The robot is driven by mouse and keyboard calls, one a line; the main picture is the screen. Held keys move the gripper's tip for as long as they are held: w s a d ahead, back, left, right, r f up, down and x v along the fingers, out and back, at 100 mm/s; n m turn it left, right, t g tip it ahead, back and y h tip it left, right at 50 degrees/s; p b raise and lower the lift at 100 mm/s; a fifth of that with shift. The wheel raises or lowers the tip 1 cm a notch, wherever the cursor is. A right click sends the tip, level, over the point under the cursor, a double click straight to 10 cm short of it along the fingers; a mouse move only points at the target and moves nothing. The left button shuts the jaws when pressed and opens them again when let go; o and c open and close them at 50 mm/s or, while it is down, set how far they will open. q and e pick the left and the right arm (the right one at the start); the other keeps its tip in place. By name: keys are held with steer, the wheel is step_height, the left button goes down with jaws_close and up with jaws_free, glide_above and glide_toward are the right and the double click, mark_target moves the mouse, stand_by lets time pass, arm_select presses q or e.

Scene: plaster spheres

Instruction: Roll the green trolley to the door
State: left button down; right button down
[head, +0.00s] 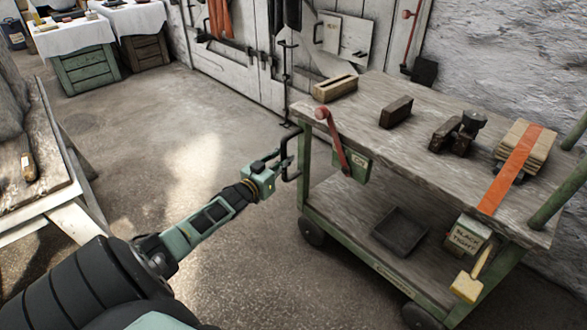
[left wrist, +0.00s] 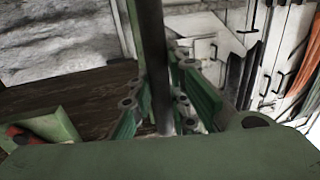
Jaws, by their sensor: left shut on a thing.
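The green trolley (head: 375,90) has a worn wooden top, a lower shelf and dark wheels, and stands at the right in the head view. My left gripper (head: 284,166) is shut on the dark upright handle (head: 292,145) at the trolley's left end. In the left wrist view, the handle (left wrist: 156,60) runs between the green fingers (left wrist: 160,115). The pale plank door (head: 245,72) is at the back, beyond the trolley's left end. My right gripper is out of view.
Wood blocks (head: 397,111), a clamp-like tool and strapped boards (head: 524,144) lie on the trolley top. A dark tray (head: 400,231) is on its lower shelf. The floor between is clear.

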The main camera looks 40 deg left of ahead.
arm_select(q)
steer(key=a+b, duration=0.1)
steer(key=a, duration=0.2)
steer(key=shift+b, duration=0.3)
steer(key=shift+a, duration=0.15)
steer(key=c, duration=1.6)
jaws_free()
steer(key=shift+a, duration=0.1)
steer(key=shift+c, duration=0.2)
steer(key=shift+d, duration=0.2)
